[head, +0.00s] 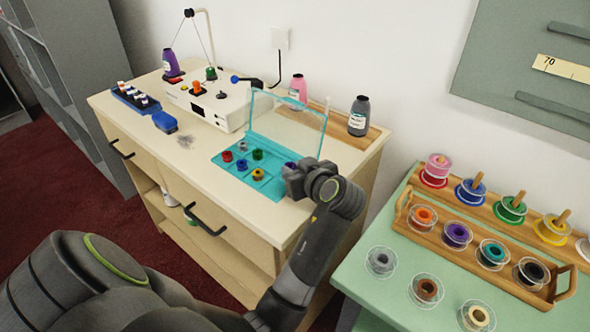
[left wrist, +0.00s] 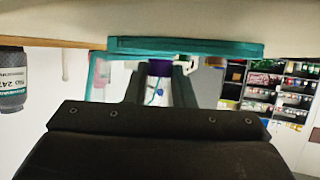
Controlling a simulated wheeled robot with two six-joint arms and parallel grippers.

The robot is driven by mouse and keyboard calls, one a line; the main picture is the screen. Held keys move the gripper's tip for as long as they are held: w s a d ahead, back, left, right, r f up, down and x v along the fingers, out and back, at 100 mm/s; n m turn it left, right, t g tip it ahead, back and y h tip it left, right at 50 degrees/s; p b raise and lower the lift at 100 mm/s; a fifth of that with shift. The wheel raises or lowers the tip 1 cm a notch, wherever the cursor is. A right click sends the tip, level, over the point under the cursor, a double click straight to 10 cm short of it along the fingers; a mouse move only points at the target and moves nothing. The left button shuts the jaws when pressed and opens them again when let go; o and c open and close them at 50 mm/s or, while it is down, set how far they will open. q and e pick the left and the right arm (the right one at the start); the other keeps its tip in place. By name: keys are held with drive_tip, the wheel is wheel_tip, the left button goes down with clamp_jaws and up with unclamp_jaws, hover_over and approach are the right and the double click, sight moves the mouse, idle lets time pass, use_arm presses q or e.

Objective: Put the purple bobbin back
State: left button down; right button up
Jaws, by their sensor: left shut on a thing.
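The teal bobbin case (head: 232,178) sits on the cream cabinet top with its clear lid (head: 288,122) raised. Red (head: 227,156), grey (head: 242,146), green (head: 257,154), blue (head: 242,164) and yellow (head: 258,174) bobbins lie in it. My left gripper (head: 291,175) is at the case's right end, shut on the purple bobbin (head: 290,165), which is mostly hidden by the gripper. In the left wrist view the purple bobbin (left wrist: 160,68) shows between the fingers, close to the teal case edge (left wrist: 215,48). I cannot tell whether it touches the case. My right gripper is out of view.
A white winder machine (head: 212,103) stands behind the case, left. A dark thread cone (head: 359,115) and pink cone (head: 298,90) stand behind the lid. A green table (head: 385,297) at right holds spools in a wooden rack (head: 435,242).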

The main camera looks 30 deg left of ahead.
use_arm(q)
drive_tip(key=shift+f, duration=0.1)
drive_tip(key=shift+f+b, duration=0.4)
drive_tip(key=shift+f, duration=0.15)
drive_tip(key=c, duration=1.2)
unclamp_jaws()
drive_tip(key=shift+c, duration=0.2)
drive_tip(key=shift+r, duration=0.15)
